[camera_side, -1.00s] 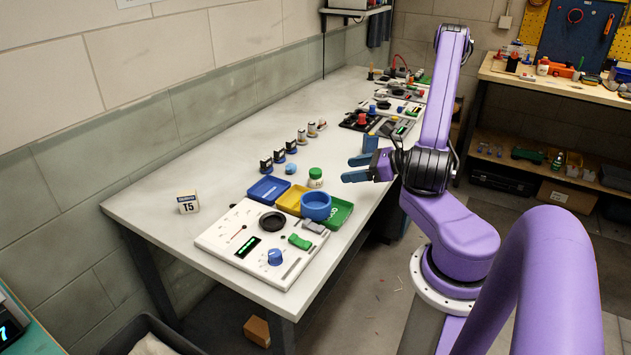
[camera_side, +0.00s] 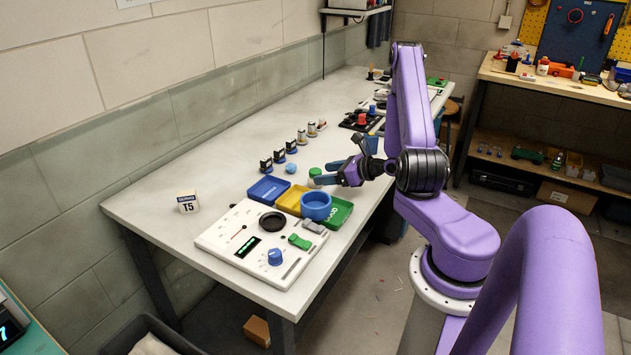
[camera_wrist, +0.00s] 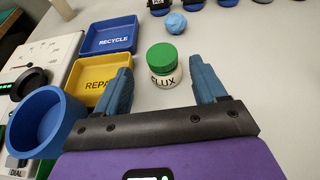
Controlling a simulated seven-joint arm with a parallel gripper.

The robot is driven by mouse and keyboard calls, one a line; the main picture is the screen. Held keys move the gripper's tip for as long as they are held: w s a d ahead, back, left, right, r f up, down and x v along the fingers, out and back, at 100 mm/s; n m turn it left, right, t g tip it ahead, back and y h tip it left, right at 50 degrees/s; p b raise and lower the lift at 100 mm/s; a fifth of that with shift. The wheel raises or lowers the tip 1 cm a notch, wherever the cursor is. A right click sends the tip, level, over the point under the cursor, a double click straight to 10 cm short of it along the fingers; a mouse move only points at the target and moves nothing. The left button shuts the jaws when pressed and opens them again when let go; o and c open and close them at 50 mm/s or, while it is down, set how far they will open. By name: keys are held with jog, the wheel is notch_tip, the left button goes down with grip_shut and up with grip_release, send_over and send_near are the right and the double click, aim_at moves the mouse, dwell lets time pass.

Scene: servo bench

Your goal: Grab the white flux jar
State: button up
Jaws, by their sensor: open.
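The white flux jar (camera_wrist: 162,72) has a green lid and a dark FLUX label. It stands upright on the bench, and in the wrist view it sits between and just ahead of my two blue fingertips. In the side view the jar (camera_side: 315,174) is partly hidden by my fingers, with mostly its green lid showing. My gripper (camera_side: 326,175) is open, low over the bench beside the jar; it also shows in the wrist view (camera_wrist: 163,76) with a wide gap between the fingers. I cannot tell whether a finger touches the jar.
A blue RECYCLE tray (camera_wrist: 108,37), a yellow tray (camera_wrist: 92,76) and a blue round cup (camera_wrist: 45,118) lie left of the jar. A green tray (camera_side: 341,211) is by the bench edge. A blue ball (camera_wrist: 172,24) sits beyond the jar. Bench right of the jar is clear.

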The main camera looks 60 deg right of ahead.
jog(key=shift+x, duration=3.5)
jog(key=shift+d+r, duration=0.1)
jog(key=shift+d, duration=0.1)
jog(key=c, duration=1.1)
